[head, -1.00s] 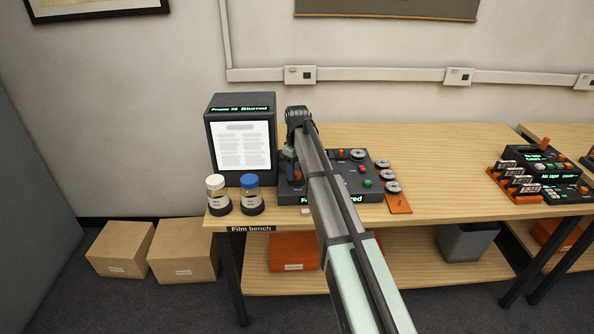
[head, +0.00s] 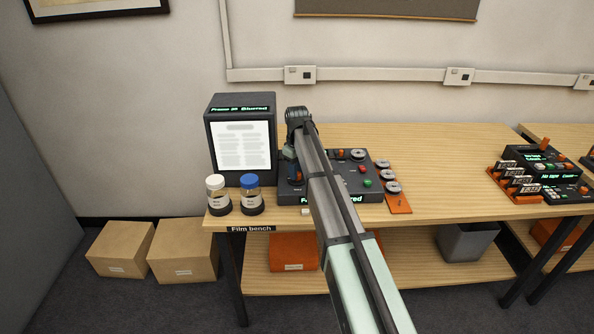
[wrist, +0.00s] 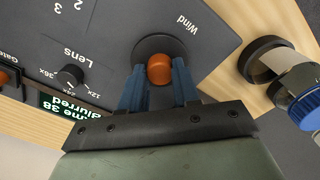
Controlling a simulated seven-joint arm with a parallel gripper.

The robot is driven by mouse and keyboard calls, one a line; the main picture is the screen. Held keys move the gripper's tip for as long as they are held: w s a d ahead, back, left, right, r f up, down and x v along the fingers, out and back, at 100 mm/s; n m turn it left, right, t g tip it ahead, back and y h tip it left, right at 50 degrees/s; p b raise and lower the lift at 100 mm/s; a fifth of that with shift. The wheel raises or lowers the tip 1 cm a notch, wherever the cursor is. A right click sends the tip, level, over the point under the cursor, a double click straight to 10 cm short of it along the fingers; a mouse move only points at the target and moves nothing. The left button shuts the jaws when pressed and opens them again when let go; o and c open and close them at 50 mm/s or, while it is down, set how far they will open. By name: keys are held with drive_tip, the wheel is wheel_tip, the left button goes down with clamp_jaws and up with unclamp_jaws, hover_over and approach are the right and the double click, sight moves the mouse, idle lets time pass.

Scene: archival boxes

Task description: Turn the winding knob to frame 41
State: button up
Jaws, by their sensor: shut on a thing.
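The orange winding knob (wrist: 160,69) sits in a dark round base marked "Wind" on the grey film reader (head: 350,184). My gripper (wrist: 158,78) has its two blue fingers on either side of the knob and is shut on it. The reader's small display (wrist: 72,113) is partly cut off in the wrist view; it reads "...me 38" and "...lurred". In the head view the screen unit (head: 241,142) shows a page, with "Blurred" in its top line; the frame number there is too small to read surely.
A white-capped jar (head: 217,195) and a blue-capped jar (head: 249,194) stand close left of the reader. A lens knob (wrist: 70,76) and an orange gate knob (wrist: 4,77) lie along the reader's front. Reels on an orange tray (head: 399,205) are at the right.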

drive_tip(key=shift+m, duration=0.3)
drive_tip(key=m, duration=0.5)
drive_tip(key=shift+m, duration=0.3)
drive_tip(key=m, duration=0.5)
drive_tip(key=shift+m, duration=0.3)
drive_tip(key=o, duration=1)
drive_tip(key=shift+o, duration=0.2)
